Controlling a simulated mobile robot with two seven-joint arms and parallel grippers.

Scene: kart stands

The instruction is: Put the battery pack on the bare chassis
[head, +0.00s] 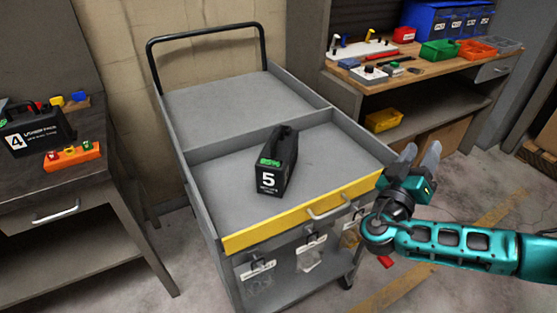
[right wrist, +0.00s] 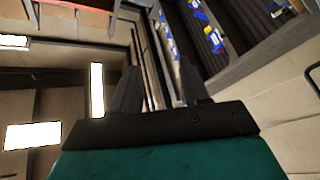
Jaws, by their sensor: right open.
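A black battery pack (head: 276,165) with a handle, a white "5" and a green display stands upright on the front section of the grey cart's top. A second black pack (head: 40,132), marked "4", stands on the left bench. I cannot make out a bare chassis in either view. My right gripper (head: 419,154) is open and empty, to the right of the cart's front corner and apart from the pack. Its two dark fingers (right wrist: 160,88) show spread apart in the right wrist view, with nothing between them. My left gripper is not in view.
The grey cart (head: 345,140) has raised rims, a divider, a yellow front edge with a handle, and a black push bar. Its rear section is empty. A bench (head: 345,77) with coloured bins stands at the back right. The left bench holds an orange block (head: 72,156).

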